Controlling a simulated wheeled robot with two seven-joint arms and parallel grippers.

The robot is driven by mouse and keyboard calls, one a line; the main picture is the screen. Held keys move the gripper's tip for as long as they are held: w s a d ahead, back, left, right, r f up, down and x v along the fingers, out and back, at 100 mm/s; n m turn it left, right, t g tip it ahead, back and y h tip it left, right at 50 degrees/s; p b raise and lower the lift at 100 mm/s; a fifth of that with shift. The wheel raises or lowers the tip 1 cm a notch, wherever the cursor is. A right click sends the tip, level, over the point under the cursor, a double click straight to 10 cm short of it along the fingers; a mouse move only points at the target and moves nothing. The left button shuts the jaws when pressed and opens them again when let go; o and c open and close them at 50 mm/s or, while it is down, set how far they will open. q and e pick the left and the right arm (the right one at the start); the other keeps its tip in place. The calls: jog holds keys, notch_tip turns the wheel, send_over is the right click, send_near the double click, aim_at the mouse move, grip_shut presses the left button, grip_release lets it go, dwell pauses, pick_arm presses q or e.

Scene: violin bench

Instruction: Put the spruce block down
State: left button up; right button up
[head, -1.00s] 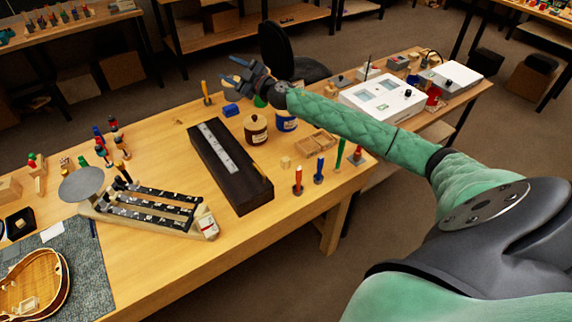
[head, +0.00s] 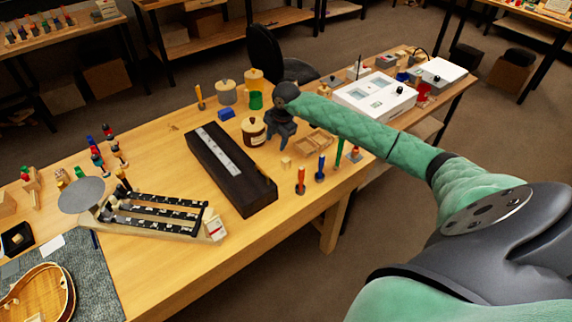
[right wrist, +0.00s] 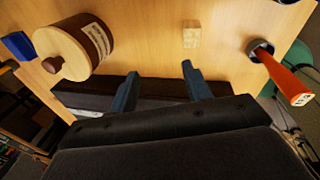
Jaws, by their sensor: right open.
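The small pale block (head: 286,162), which looks like the spruce block, rests on the bench in front of the wooden compartment tray. It also shows in the right wrist view (right wrist: 191,36), near the top, beyond the fingertips and apart from them. My right gripper (head: 280,143) points down above the bench, between the brown jar and the tray. In the right wrist view its two dark fingers (right wrist: 160,70) are spread with nothing between them. My left gripper is not in view.
The brown lidded jar (head: 253,130) stands just left of my right gripper. A long dark case (head: 222,178) lies nearby. Upright tools with orange (head: 301,180) and blue (head: 320,168) handles stand right of the block. The compartment tray (head: 316,143) is behind. Bare bench lies at the front.

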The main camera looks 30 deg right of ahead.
aim_at(286, 159)
jog(key=s+d, duration=0.1)
jog(key=s+d+m+g+h, duration=0.1)
jog(key=shift+s+f, duration=0.2)
jog(key=shift+s, duration=0.15)
jog(key=shift+s+m+g, duration=0.3)
jog(key=shift+g, duration=0.1)
jog(key=shift+f, duration=0.3)
jog(key=shift+f+p, duration=0.7)
jog(key=shift+f, duration=0.35)
notch_tip(286, 159, down, 4)
jog(key=p, duration=0.3)
jog(key=shift+a, duration=0.1)
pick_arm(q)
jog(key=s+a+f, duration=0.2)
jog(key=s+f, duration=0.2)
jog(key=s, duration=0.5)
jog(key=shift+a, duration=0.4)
pick_arm(e)
jog(key=shift+w+f, duration=0.1)
jog(key=shift+f, duration=0.45)
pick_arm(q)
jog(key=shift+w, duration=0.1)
pick_arm(e)
jog(key=shift+c, duration=0.2)
grip_shut()
